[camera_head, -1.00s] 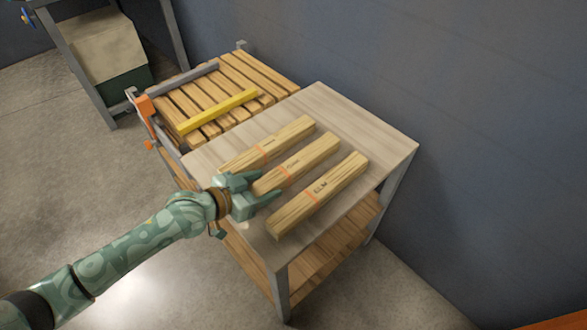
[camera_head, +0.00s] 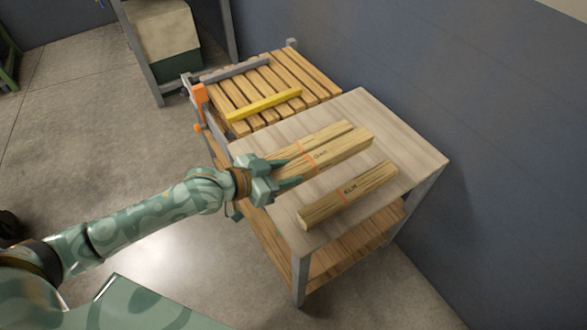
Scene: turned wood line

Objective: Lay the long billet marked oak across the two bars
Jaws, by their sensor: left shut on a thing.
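The long billet marked oak (camera_head: 345,147) is in the grip of my left gripper (camera_head: 292,167), which is shut on it near its left end. It seems raised a little above the table and partly hides the billet behind it. The two bars, one grey (camera_head: 236,70) and one yellow (camera_head: 264,104), lie across a slatted wooden top beyond the table, apart from each other and bare. My right gripper is not in view.
A billet marked elm (camera_head: 350,195) lies in front on the pale wooden table (camera_head: 415,150). Another billet (camera_head: 327,134) lies behind the oak one, its marking hidden. An orange part (camera_head: 200,100) stands at the slatted top's left edge. A wall runs along the right.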

